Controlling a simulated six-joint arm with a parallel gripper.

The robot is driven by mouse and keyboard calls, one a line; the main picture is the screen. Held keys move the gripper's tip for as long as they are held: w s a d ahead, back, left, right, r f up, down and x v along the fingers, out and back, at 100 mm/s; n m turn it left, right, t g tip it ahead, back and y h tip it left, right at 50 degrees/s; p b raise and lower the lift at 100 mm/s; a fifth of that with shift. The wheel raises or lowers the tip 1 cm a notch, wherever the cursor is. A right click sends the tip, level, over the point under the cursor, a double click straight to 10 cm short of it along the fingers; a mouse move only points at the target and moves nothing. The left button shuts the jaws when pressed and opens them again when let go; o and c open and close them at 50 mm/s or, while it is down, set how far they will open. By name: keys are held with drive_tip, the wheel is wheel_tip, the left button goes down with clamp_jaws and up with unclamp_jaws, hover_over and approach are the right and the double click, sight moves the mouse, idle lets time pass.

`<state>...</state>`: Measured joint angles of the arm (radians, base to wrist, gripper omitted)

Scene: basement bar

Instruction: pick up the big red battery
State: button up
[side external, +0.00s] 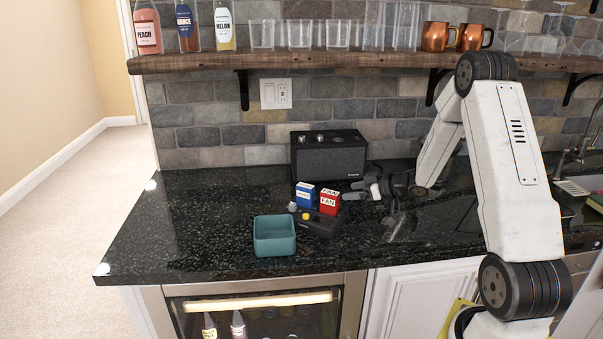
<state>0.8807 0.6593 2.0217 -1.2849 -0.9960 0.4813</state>
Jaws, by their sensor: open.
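A red block-shaped battery (330,201) with a white label stands in a dark holder (321,224) on the black counter. A blue block-shaped battery (305,196) with a white label stands just to its left in the same holder. My gripper (357,190) is open, close to the right side of the red battery, with its fingers pointing left. I cannot tell from this view whether a finger touches the battery. The lettering on the labels is too small to read surely.
A teal open box (274,236) stands left of the holder, near the counter's front edge. A black speaker (328,155) stands behind the batteries. A wooden shelf (330,62) with bottles, glasses and copper mugs hangs above. The counter's left part (190,225) is clear.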

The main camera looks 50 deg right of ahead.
sight(333, 193)
drive_tip(key=shift+x, duration=3.95)
clamp_jaws()
